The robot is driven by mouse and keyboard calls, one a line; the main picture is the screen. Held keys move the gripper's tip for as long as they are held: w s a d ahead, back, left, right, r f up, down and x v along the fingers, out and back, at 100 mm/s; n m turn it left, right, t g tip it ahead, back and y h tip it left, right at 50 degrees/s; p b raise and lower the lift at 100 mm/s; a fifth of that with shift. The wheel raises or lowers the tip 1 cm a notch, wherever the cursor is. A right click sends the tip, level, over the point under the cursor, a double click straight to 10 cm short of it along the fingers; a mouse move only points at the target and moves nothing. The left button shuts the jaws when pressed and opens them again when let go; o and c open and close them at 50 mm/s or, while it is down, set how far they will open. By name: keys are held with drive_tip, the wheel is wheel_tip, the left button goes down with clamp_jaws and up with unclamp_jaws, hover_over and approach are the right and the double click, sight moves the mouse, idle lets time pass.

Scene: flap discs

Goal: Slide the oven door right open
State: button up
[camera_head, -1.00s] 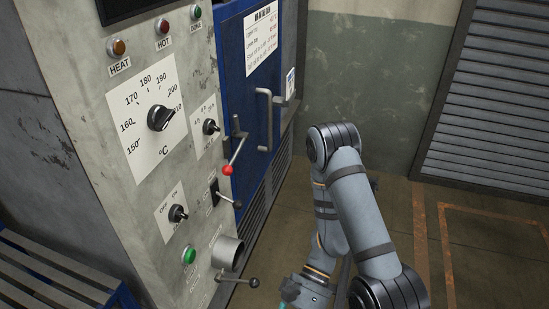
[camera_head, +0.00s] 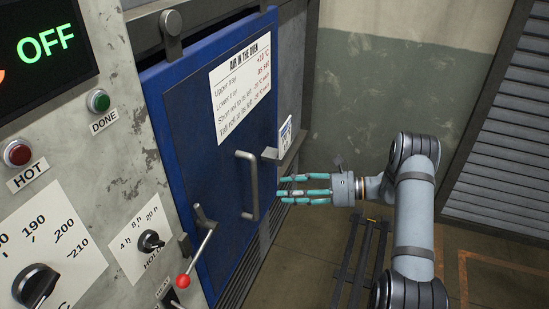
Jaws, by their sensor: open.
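The blue oven door (camera_head: 170,130) hangs on the front of the oven at left centre, with a printed sheet on its upper part. Its grey bar handle (camera_head: 254,187) stands upright near the door's right side. My gripper (camera_head: 282,191) is open and empty, its teal-tipped fingers pointing left toward the handle. The fingertips are just right of the handle in the picture; I cannot tell whether they touch it. A lever with a red ball (camera_head: 184,280) is at the door's lower left. A roller hanger (camera_head: 172,24) shows at the door's top.
The control panel (camera_head: 110,170) with knobs, lamps and a display reading OFF is at the left. A dark low rack (camera_head: 357,262) stands on the floor below my arm. A louvred shutter (camera_head: 500,170) is at the right.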

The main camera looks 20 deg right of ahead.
sight(256, 171)
wheel_tip(256, 171, up, 6)
drive_tip(key=w+a+m+t+y, duration=0.1)
drive_tip(key=m, duration=0.4)
drive_tip(key=p+x, duration=0.2)
drive_tip(key=x, duration=0.2)
drive_tip(key=p+x, duration=0.2)
drive_tip(key=x, duration=0.2)
drive_tip(key=shift+w, duration=0.3)
drive_tip(key=shift+w+a+f, duration=0.15)
drive_tip(key=shift+w+a, duration=0.1)
drive_tip(key=shift+a, duration=0.35)
drive_tip(key=shift+c, duration=0.4)
clamp_jaws()
